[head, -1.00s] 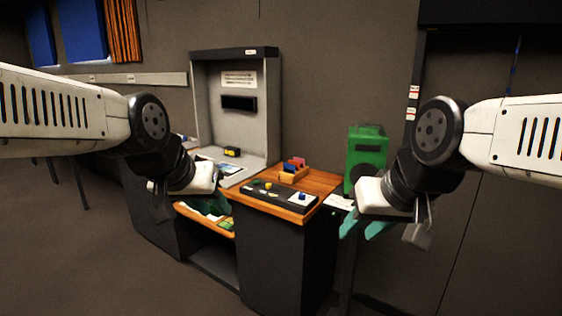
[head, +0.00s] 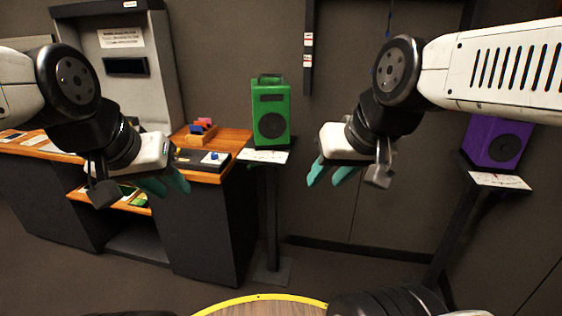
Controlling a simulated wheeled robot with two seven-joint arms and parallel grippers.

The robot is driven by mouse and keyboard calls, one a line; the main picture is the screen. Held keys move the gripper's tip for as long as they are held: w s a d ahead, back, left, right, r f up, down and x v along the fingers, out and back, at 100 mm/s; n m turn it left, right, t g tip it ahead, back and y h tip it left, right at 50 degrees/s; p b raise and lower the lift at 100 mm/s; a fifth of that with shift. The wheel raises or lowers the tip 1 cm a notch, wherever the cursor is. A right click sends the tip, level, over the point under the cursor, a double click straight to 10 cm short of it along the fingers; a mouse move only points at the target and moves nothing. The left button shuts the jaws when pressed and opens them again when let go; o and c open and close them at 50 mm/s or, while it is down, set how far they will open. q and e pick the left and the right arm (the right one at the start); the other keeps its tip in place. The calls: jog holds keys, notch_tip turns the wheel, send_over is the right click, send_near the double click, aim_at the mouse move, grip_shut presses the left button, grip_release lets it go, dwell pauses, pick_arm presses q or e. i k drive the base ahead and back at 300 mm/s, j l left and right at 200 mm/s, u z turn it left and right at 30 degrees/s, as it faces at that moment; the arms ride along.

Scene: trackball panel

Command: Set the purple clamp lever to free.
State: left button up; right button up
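A purple box (head: 497,143) with a round dark disc on its front stands at the right, on a dark stand. My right arm hides its upper part. No clamp lever can be made out on it. My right gripper (head: 331,174) has teal fingers, spread apart and empty, well to the left of the purple box. My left gripper (head: 168,184) also has its teal fingers apart and empty, in front of the wooden desk, far from the purple box.
A green box (head: 270,108) of similar shape stands on a post in the middle. A wooden desk (head: 237,138) with a dark control panel (head: 190,160) and a grey booth (head: 163,75) are at the left. A yellow-rimmed round surface (head: 258,298) is at the bottom. Floor between the stands is clear.

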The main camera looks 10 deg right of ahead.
aim_at(503, 196)
jog(key=z, duration=1.9)
jog(key=i+j+u, duration=0.25)
jog(key=i+j, duration=0.2)
jog(key=i+j+u, duration=0.25)
jog(key=i, duration=0.3)
jog(key=k+j, duration=0.05)
